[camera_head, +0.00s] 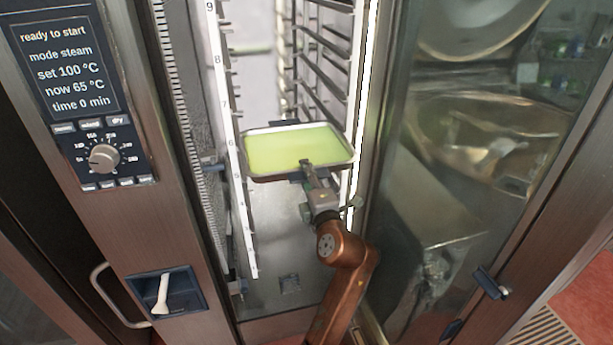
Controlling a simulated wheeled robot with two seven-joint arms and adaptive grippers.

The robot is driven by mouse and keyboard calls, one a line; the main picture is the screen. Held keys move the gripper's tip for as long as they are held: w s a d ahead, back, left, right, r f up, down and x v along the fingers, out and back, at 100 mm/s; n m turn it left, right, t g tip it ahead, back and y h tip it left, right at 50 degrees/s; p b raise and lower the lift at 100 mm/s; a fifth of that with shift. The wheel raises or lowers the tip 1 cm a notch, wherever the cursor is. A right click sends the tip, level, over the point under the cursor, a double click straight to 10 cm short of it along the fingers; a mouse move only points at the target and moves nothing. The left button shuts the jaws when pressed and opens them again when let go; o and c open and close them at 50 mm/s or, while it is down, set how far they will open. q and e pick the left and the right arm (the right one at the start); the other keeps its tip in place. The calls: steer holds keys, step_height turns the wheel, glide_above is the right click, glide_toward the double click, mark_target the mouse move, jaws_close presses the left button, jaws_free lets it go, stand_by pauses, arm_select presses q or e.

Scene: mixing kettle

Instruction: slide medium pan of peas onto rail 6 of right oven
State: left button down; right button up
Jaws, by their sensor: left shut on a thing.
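The medium pan (268,178) is a shallow metal tray filled with flat green peas (285,148). It is in the mouth of the open oven (228,215), roughly level, with its left edge near the rack strip's mark 6. I cannot tell whether its edges rest on the rails. My left gripper (306,170) is shut on the middle of the pan's near edge, its arm reaching up from below. The numbered strip (225,104) shows marks from 9 downward on the left. Right-hand rails (322,70) show behind and above the pan. My right gripper is not in view.
The oven's glass door (450,200) stands open on the right, with reflections in it. The control panel (75,75) on the left reads "ready to start", steam, set 100 °C, now 65 °C. The oven space below the pan looks empty.

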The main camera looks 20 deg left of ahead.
mark_target(297, 158)
arm_select(q)
steer(key=shift+w+r, duration=0.1)
steer(key=shift+r, duration=0.25)
steer(key=shift+b+x, duration=0.6)
steer(key=shift+x, duration=1.25)
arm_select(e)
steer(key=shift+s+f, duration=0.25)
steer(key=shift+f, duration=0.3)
arm_select(q)
steer(key=shift+w, duration=0.1)
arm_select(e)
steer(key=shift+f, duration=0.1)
arm_select(q)
steer(key=shift+b+x, duration=0.7)
steer(key=shift+x, duration=1.2)
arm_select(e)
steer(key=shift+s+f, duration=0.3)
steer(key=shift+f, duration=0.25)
arm_select(q)
steer(key=shift+a+f, duration=0.1)
steer(key=shift+f, duration=0.05)
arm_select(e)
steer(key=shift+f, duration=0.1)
arm_select(q)
steer(key=shift+b+x, duration=0.45)
steer(key=shift+x, duration=0.75)
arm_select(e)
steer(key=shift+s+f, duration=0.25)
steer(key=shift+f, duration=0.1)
